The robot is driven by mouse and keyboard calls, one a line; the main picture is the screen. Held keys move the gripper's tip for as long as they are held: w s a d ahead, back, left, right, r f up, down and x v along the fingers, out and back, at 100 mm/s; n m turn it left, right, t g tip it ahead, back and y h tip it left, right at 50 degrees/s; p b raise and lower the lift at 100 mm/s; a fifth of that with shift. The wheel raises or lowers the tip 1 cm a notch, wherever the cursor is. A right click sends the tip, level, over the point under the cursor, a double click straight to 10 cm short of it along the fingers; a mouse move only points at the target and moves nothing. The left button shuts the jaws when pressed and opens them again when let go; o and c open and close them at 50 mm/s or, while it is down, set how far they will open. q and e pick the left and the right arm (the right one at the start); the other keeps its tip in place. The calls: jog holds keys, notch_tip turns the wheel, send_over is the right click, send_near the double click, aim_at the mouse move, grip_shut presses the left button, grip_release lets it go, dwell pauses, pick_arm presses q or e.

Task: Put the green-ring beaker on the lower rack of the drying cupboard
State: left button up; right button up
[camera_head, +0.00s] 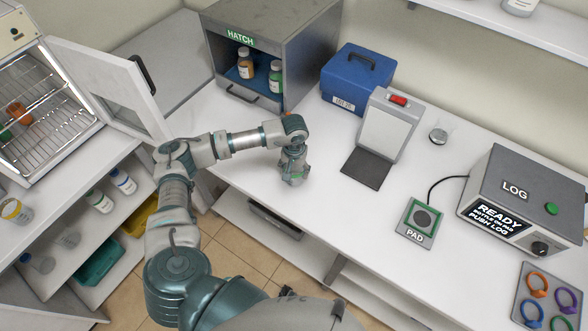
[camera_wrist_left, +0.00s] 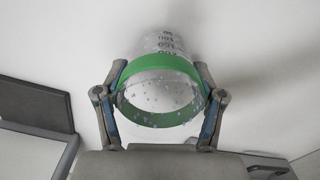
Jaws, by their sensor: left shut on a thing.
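The green-ring beaker (camera_wrist_left: 160,88) is clear glass with graduation marks and a wide green band; droplets show on it. My left gripper (camera_wrist_left: 160,98) is shut on it, one finger on each side at the band. In the head view my left gripper (camera_head: 292,176) is over the white bench near its front edge, pointing down; the wrist mostly hides the beaker there. The drying cupboard (camera_head: 40,150) stands at the far left, its glass door (camera_head: 112,88) open. It has wire racks (camera_head: 62,128); an orange item and a green item are inside. My right gripper is not in view.
The hatch box (camera_head: 222,55) with bottles and a blue case (camera_head: 352,80) stand behind my left gripper. The open door juts toward my arm.

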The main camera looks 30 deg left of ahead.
pick_arm(q)
jog(key=shift+d, duration=0.1)
jog(key=o, duration=0.7)
jog(key=shift+f, duration=0.1)
jog(key=o, duration=0.5)
